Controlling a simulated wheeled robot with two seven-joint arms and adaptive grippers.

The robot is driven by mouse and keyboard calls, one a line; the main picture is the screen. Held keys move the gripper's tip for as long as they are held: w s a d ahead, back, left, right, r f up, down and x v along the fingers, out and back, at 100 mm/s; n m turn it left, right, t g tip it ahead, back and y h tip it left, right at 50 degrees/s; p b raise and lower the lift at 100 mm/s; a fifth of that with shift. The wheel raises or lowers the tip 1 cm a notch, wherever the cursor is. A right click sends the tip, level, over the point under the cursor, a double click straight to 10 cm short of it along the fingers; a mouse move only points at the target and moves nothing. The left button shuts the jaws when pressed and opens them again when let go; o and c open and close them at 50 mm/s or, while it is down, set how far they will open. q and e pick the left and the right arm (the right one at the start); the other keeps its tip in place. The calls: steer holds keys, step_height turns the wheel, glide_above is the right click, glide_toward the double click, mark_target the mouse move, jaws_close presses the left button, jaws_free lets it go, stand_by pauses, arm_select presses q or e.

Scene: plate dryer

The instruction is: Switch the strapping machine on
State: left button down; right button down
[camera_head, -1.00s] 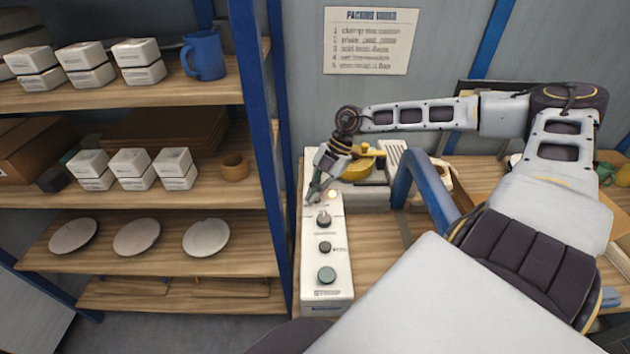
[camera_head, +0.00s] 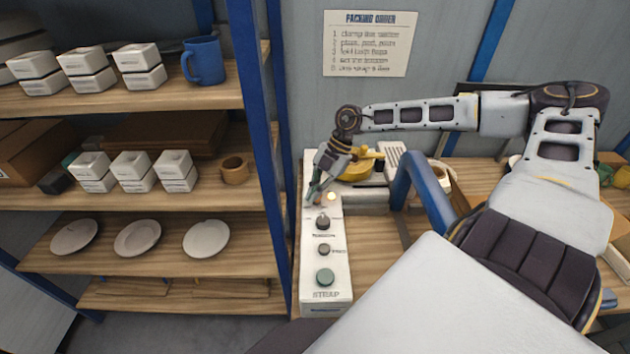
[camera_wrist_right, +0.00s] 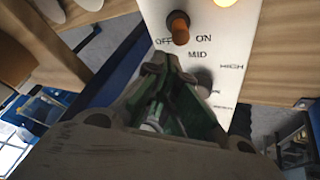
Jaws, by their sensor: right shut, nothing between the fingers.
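The strapping machine's white control panel (camera_head: 325,262) stands on the bench, with dark and green knobs and the word STRAP at its near end. A small lamp (camera_head: 332,197) glows at its far part, and the lamp also shows in the right wrist view (camera_wrist_right: 224,2). There an orange-tipped switch (camera_wrist_right: 179,26) stands by the OFF and ON labels; its exact lean is hard to tell. My right gripper (camera_head: 314,192) is shut and empty over the far part of the panel. In the wrist view its fingertips (camera_wrist_right: 160,72) appear just below the switch, seemingly apart from it. My left gripper is out of view.
A shelf rack with a blue post (camera_head: 268,150) stands close left of the panel, holding boxes, a blue mug (camera_head: 203,58) and plates (camera_head: 137,238). A blue machine frame (camera_head: 425,190) rises right of the panel. A packing notice (camera_head: 368,43) hangs behind.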

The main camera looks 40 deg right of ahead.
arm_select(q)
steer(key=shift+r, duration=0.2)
arm_select(e)
steer(key=shift+r, duration=0.3)
